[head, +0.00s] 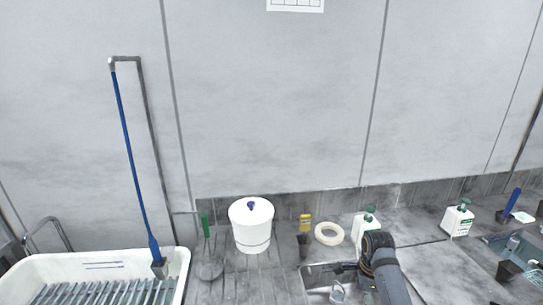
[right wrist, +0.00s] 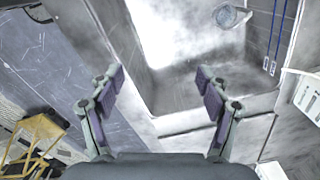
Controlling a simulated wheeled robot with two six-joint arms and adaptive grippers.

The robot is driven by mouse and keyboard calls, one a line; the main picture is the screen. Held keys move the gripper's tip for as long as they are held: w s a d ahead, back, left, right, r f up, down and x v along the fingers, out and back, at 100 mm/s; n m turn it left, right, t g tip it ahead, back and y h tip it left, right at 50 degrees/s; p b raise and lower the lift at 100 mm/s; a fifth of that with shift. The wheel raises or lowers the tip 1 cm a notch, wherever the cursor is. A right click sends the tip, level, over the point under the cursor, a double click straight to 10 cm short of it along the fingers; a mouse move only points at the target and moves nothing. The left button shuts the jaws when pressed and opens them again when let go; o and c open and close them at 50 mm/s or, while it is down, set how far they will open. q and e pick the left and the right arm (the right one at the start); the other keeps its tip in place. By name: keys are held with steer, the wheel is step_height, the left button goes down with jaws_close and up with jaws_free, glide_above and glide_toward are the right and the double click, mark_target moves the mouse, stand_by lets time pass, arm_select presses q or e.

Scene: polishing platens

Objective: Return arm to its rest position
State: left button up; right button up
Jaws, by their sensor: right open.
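My right arm (head: 385,265) reaches in from the bottom right of the head view. Its dark gripper (head: 345,268) points left over the sink area. In the right wrist view the right gripper (right wrist: 160,83) is open, its two fingers wide apart with nothing between them. Below and beyond the fingers is a grey basin (right wrist: 185,90), with a clear round vessel (right wrist: 230,16) near its far end. My left gripper is in neither view.
On the counter stand a white lidded bucket (head: 251,228), a cream tape ring (head: 329,234) and white pump bottles (head: 457,220). A white crate (head: 180,275) with slats and a blue-handled tool (head: 130,150) are at left. A yellow frame (right wrist: 35,140) shows in the right wrist view.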

steer(key=s+f+n, duration=0.1)
steer(key=s+n, duration=0.3)
steer(key=s+a+f+n+t, duration=0.1)
steer(key=s+f+n, duration=0.1)
steer(key=s+n, duration=0.2)
steer(key=s+f+n+t, duration=0.1)
steer(key=s+n, duration=0.4)
steer(key=shift+s+a+f+h, duration=0.15)
steer(key=shift+s+f+h, duration=0.1)
steer(key=shift+s+h, duration=0.15)
steer(key=s+a+r+n+t, duration=0.15)
steer(key=s+r+n, duration=0.25)
steer(key=s+n, duration=0.5)
steer(key=s+d+f+m+g+b, duration=0.1)
steer(key=d+f+b, duration=0.15)
steer(key=f, duration=1.55)
steer(key=s+d+f+g+b, duration=0.15)
steer(key=f+b, duration=0.25)
steer(key=f, duration=1.3)
arm_select(q)
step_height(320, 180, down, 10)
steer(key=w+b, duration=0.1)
steer(key=b, duration=0.2)
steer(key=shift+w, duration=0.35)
arm_select(e)
steer(key=s+f, duration=1.8)
